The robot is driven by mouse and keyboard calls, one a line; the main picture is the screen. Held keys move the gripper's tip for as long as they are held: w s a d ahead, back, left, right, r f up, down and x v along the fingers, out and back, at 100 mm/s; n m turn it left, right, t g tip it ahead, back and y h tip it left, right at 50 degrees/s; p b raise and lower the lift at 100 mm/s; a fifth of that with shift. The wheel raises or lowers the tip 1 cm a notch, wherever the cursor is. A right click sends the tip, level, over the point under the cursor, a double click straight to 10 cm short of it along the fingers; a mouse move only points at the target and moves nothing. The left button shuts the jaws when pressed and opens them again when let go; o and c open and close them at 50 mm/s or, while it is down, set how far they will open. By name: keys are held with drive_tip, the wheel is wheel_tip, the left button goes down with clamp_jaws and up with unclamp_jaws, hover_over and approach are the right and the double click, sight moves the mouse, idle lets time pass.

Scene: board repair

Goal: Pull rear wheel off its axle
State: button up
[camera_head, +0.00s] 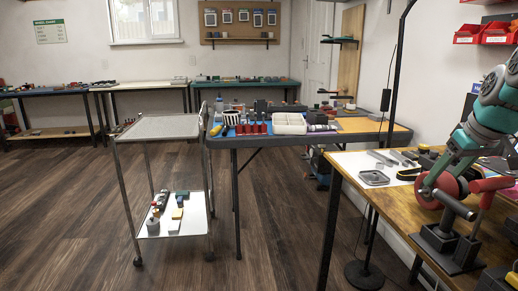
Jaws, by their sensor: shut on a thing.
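A red wheel (447,186) shows at the right, above the wooden workbench (345,172). My gripper (432,188) is shut on this wheel, with a finger across its left side. Just below and right of the wheel stands a dark grey fixture (437,238) with a post and a horizontal cylinder. The far side of the wheel is hidden.
A small grey tray (373,178) and several flat metal parts (390,158) lie on the bench left of my arm. A black lamp pole (388,125) rises behind the bench. A metal cart (158,127) stands left, with open wooden floor (80,220) around it.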

drive_tip(key=shift+a, duration=0.1)
drive_tip(key=s+a+b, duration=0.1)
drive_tip(key=a+b, duration=0.1)
drive_tip(key=a, duration=0.6)
drive_tip(key=shift+a, duration=0.15)
idle(1.3)
drive_tip(key=shift+s, duration=0.1)
drive_tip(key=a+r+p, duration=0.4)
drive_tip(key=a+r, duration=0.2)
drive_tip(key=r, duration=0.1)
drive_tip(key=shift+s, duration=0.4)
idle(0.5)
